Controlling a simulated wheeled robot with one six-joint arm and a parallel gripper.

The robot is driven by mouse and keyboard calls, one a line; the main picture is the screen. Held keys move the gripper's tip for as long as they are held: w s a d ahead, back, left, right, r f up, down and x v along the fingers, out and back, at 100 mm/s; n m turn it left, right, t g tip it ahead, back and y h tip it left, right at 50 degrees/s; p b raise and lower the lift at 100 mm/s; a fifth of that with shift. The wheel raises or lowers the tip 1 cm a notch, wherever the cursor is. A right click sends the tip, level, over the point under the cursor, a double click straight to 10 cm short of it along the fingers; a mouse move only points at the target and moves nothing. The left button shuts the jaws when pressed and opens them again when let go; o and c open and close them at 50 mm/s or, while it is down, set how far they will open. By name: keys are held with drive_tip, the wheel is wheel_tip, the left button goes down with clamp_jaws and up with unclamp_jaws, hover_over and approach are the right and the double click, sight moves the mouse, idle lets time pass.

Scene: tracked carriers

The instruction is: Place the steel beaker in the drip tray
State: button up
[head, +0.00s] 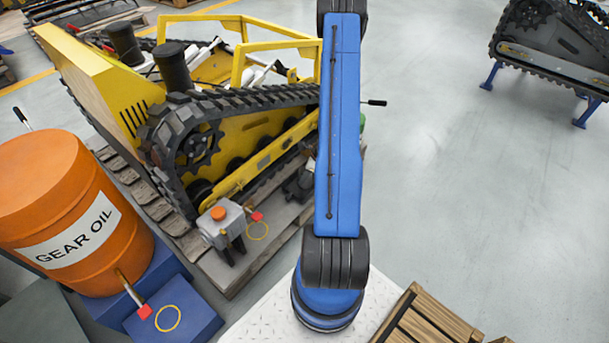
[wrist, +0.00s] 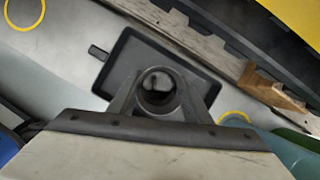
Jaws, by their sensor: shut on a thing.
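My gripper (wrist: 158,98) shows in the wrist view, its two dark fingers closed around the steel beaker (wrist: 158,80). I look down on the beaker's round, open mouth; its lower part is hidden. The black drip tray (wrist: 190,61), shallow and rectangular with a short tab at its left, shows behind and below the beaker. The beaker overlaps the tray's near part in this view; I cannot tell how high above it is or whether they touch.
A wooden pallet edge (wrist: 205,32) runs close beside the tray. A yellow ring (wrist: 233,118) and a teal object (wrist: 298,150) lie to the lower right. The head view shows a yellow tracked carrier (head: 250,140), an orange gear oil drum (head: 60,210) and open floor (head: 450,160) at right.

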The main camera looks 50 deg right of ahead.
drive_tip(key=o, duration=1.3)
drive_tip(key=v, duration=1.2)
drive_tip(key=shift+r, duration=0.1)
